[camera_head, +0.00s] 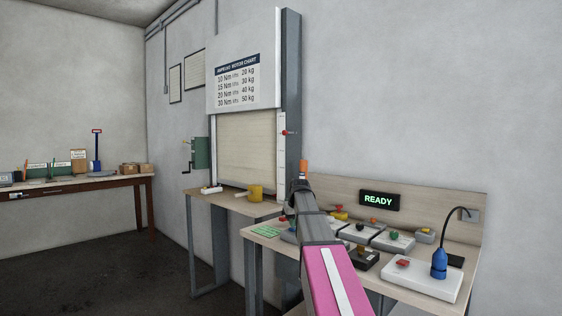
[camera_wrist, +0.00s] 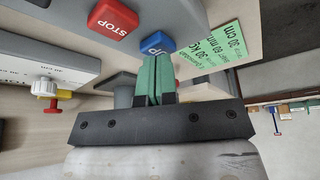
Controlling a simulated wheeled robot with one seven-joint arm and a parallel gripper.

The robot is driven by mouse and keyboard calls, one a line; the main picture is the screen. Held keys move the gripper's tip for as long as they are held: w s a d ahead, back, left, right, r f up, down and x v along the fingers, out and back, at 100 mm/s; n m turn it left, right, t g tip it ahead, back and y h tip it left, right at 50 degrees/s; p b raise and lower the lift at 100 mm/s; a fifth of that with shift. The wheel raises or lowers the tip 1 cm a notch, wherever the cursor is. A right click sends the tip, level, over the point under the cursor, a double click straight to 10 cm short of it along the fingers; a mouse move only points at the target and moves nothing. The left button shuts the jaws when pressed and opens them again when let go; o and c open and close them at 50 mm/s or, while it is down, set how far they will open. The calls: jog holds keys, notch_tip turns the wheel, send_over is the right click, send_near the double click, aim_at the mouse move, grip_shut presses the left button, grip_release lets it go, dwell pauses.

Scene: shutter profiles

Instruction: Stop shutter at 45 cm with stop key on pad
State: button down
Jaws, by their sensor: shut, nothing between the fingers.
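My gripper (camera_wrist: 156,62) is shut and empty. Its green fingertips are at the blue UP key's near edge, with the STOP key to their upper left; I cannot tell whether they touch. In the head view the beige shutter (camera_head: 245,148) hangs below the motor chart (camera_head: 238,82). A white scale (camera_head: 281,155) with a red marker (camera_head: 286,132) stands at its right. The display (camera_head: 378,200) reads READY.
A green card (camera_wrist: 218,48) lies beside the pad. A grey panel with a yellow and white knob (camera_wrist: 45,88) is at the left. The bench also holds control boxes (camera_head: 393,238) and a blue plug-like part (camera_head: 439,262).

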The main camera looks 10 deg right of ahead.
jog(key=shift+f, duration=0.35)
notch_tip(320, 180, up, 5)
jog(key=shift+r, duration=0.1)
jog(key=s+d, duration=0.1)
jog(key=s, duration=0.2)
jog(key=s+d, duration=0.1)
jog(key=shift+s+d, duration=0.15)
jog(key=shift+d, duration=0.15)
jog(key=shift+d+f, duration=0.1)
jog(key=shift+f, duration=1.45)
dwell(3.9)
jog(key=shift+f, duration=1.1)
jog(key=shift+r, duration=0.1)
notch_tip(320, 180, up, 8)
